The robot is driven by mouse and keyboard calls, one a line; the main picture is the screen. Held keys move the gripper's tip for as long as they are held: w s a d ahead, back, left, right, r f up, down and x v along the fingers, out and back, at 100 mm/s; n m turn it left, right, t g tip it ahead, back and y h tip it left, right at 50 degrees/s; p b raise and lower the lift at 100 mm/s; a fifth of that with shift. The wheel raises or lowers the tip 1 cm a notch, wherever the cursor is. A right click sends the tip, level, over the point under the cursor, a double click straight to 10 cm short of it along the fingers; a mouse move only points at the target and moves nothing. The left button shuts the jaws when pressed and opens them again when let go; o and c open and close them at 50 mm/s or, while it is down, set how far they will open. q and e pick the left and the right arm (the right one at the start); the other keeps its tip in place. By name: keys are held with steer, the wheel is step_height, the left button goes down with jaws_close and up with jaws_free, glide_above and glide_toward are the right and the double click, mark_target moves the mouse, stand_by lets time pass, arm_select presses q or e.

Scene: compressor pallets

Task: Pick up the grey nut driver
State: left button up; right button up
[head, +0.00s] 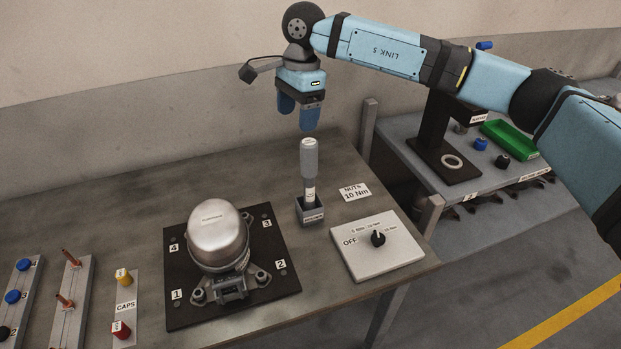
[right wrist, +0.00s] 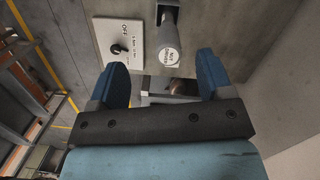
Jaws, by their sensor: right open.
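The grey nut driver (head: 309,165) stands upright in a small dark holder (head: 311,212) on the table, right of the compressor. In the right wrist view the nut driver (right wrist: 168,30) shows with its round labelled end beyond the fingers. My right gripper (head: 298,122) is above the nut driver's top, pointing down, with its blue fingers apart and nothing between them. In the right wrist view the gripper (right wrist: 168,85) is open. The gripper looks clear of the driver. My left gripper is not in view.
A silver compressor (head: 217,235) sits on a dark numbered plate (head: 190,312). A white dial panel (head: 362,262) lies right of the holder, near a "NUTS 10 Nm" card (head: 354,192). Caps and pegs stand at left. A second table holds a green tray (head: 508,140) and a black stand (head: 432,135).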

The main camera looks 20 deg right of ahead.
mark_target(309, 141)
steer(key=shift+t+h, duration=0.3)
steer(key=shift+h, duration=0.3)
steer(key=d+f, duration=0.1)
steer(key=f, duration=0.1)
steer(key=w+d+f, duration=0.1)
steer(key=f, duration=0.1)
steer(key=d+f+p, duration=0.1)
steer(key=f, duration=0.1)
steer(key=shift+w+f, duration=0.1)
steer(key=shift+w, duration=0.1)
step_height(309, 141, down, 5)
steer(key=shift+r+p, duration=0.2)
steer(key=shift+p, duration=0.55)
steer(key=shift+f, duration=0.35)
steer(key=c, duration=1.3)
steer(key=shift+r, duration=0.1)
